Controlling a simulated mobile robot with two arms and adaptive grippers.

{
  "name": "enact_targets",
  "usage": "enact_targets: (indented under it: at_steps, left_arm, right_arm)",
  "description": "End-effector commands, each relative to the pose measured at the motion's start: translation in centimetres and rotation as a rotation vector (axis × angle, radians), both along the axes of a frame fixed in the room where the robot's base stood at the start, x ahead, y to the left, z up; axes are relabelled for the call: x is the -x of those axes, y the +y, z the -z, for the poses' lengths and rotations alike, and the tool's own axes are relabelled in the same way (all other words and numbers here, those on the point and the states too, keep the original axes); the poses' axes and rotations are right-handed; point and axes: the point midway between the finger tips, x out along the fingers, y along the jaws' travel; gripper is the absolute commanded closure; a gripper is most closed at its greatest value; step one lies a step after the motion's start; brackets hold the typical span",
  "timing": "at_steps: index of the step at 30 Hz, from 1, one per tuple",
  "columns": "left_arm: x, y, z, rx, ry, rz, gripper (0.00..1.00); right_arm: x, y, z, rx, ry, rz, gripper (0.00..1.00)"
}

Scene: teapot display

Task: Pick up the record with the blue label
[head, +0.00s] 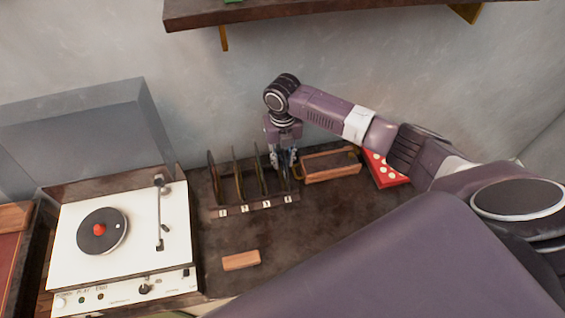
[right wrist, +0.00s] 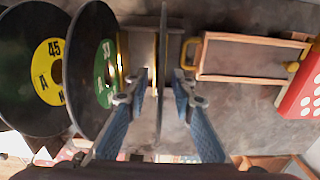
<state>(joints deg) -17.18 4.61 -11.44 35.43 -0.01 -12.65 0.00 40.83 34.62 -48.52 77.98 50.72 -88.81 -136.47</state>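Several dark records stand upright in a rack with numbered white tags (head: 245,208) in the head view. My right gripper (head: 283,163) is at the rack's right end, pointing down. In the right wrist view, its fingers (right wrist: 160,90) are open, one on each side of a record seen edge-on (right wrist: 163,45), with gaps visible. That record's label face is hidden, so its colour cannot be told. To its left are a green-label record (right wrist: 88,50) and a yellow-label record (right wrist: 25,60). No blue label shows. My left gripper is not in view.
A white turntable (head: 75,272) stands left of the rack. A wooden tray (head: 330,175) and a red item with white dots (head: 385,172) lie to the right. A small wooden block (head: 241,260) lies in front. A shelf (head: 330,12) hangs above.

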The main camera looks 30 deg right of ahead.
Motion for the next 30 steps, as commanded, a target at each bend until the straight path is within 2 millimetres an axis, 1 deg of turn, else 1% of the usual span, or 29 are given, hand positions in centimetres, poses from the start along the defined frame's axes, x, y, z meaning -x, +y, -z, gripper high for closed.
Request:
enact_targets:
  at_steps: [2, 3, 9, 23, 26, 30]
  left_arm:
    - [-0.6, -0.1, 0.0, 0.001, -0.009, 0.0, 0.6]
    - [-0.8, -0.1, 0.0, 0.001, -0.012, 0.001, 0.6]
    - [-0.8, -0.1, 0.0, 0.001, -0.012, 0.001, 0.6]
    - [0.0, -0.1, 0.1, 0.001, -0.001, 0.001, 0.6]
    - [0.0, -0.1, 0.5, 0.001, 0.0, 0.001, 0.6]
    - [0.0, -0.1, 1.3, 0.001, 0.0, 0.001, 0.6]
  right_arm:
    - [0.0, 0.0, 0.0, 0.0, 0.0, 0.0, 0.77]
    - [0.0, 0.0, 0.0, 0.0, 0.0, 0.0, 0.79]
    - [0.0, 0.0, 0.0, -0.001, 0.0, 0.0, 1.0]
    - [-0.1, 0.0, -0.3, -0.001, -0.002, -0.001, 1.0]
    - [-0.2, 0.0, -1.4, -0.001, -0.004, -0.001, 1.0]
    - [-0.3, 0.0, -4.0, -0.001, -0.008, -0.001, 1.0]
